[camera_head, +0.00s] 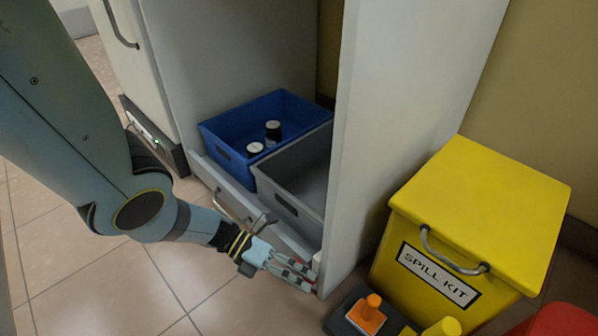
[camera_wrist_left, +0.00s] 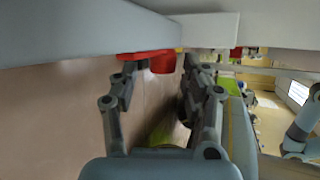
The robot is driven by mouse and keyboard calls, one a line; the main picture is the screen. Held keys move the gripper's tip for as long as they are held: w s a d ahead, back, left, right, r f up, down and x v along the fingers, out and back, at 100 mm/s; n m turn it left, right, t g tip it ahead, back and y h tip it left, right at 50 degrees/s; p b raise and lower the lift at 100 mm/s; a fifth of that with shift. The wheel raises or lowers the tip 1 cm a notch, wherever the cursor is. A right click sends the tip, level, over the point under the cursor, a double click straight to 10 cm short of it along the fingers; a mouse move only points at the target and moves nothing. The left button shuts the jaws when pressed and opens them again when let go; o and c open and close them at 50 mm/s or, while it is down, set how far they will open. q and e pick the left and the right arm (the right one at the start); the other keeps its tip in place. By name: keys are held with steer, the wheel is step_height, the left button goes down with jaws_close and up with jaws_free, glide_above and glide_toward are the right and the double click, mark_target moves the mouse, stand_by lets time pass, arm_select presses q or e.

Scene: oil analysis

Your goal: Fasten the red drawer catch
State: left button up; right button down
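The red drawer catch (camera_wrist_left: 162,63) shows in the left wrist view, against the underside of a grey edge. In the head view only a bit of red shows by my fingertips, at the right end of the drawer front (camera_head: 206,170). My left gripper (camera_head: 298,273) is at that end, low by the cabinet's side panel. In the left wrist view my left gripper (camera_wrist_left: 158,78) has its fingers spread, with the catch between or just beyond their tips. I cannot tell whether they touch it. My right gripper is not in view.
The drawer holds a blue bin (camera_head: 222,146) with bottles and a grey bin (camera_head: 283,203). A yellow spill kit box (camera_head: 490,205) stands right of the cabinet (camera_head: 395,110). An orange-knobbed item (camera_head: 366,315) and a red object (camera_head: 562,322) are at bottom right. Tiled floor is clear in front.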

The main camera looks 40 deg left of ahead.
arm_select(q)
steer(key=v, duration=1.2)
stand_by(0.5)
